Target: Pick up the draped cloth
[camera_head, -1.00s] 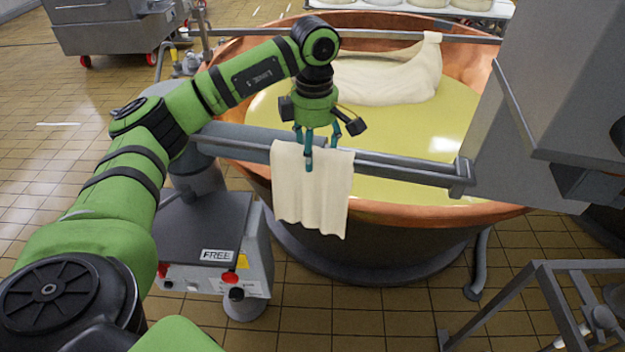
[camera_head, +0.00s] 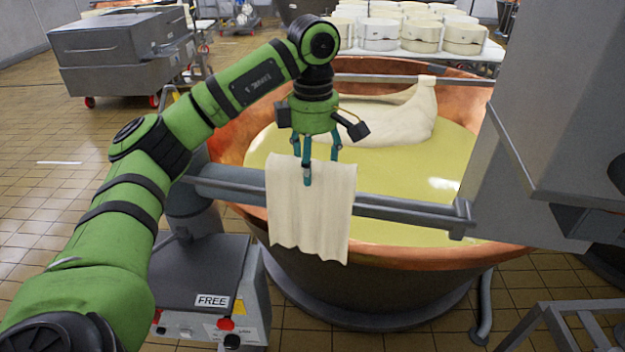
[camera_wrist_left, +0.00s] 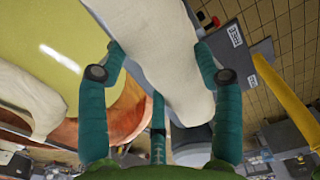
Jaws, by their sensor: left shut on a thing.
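The draped cloth (camera_head: 312,225) is a cream piece hanging at the near side of the copper vat, in front of the grey rail (camera_head: 405,207). Its top edge stands above the rail and its lower edge hangs below the vat's rim. My left gripper (camera_head: 314,166) points down at the cloth's top edge and is shut on it, one teal finger in front. In the left wrist view the cloth (camera_wrist_left: 175,60) runs between the teal fingers. Whether the cloth's back side still touches the rail is hidden. My right gripper is not in view.
The copper vat (camera_head: 470,95) holds yellow liquid (camera_head: 400,165) and another cream cloth (camera_head: 395,115) at its back. A grey metal housing (camera_head: 560,110) stands at the right. A control box (camera_head: 205,285) is at the lower left. White round moulds (camera_head: 420,35) stand behind.

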